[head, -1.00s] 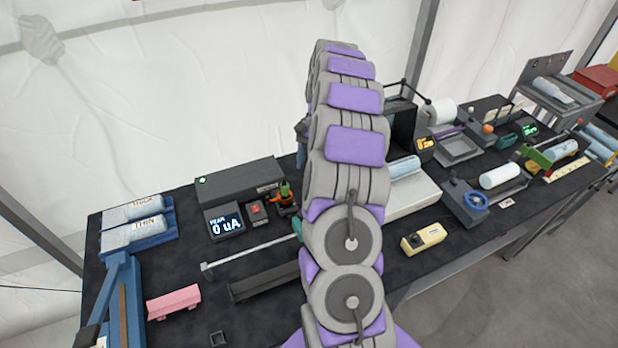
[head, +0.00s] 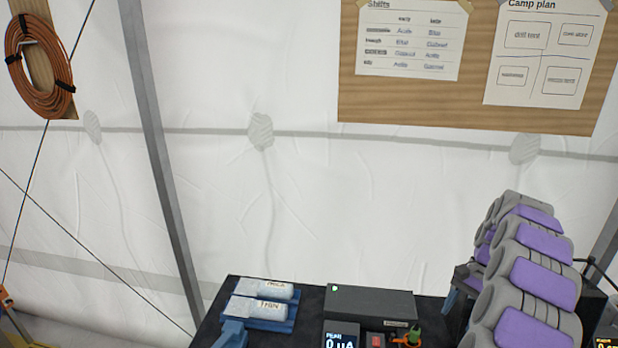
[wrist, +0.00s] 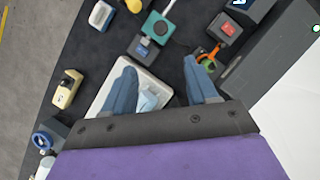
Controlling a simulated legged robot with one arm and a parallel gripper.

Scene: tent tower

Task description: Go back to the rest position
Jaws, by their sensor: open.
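My gripper (wrist: 162,80) shows in the wrist view with its two blue fingers spread well apart. It is open, and nothing shows held between the fingers. It hangs over the dark table (wrist: 105,65), above a white tray (wrist: 110,88) with a pale blue item (wrist: 148,98) on it. In the head view my arm stands at the lower right, and a blue finger shows beside it; most of the gripper is hidden.
A long grey box (head: 370,302) has a meter (head: 341,339), a red switch (head: 376,341) and an orange-green tool (head: 408,337) near it. Rolls labelled THICK and THIN (head: 268,309) lie left. The wrist view shows a teal device (wrist: 157,27) and yellow box (wrist: 67,89).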

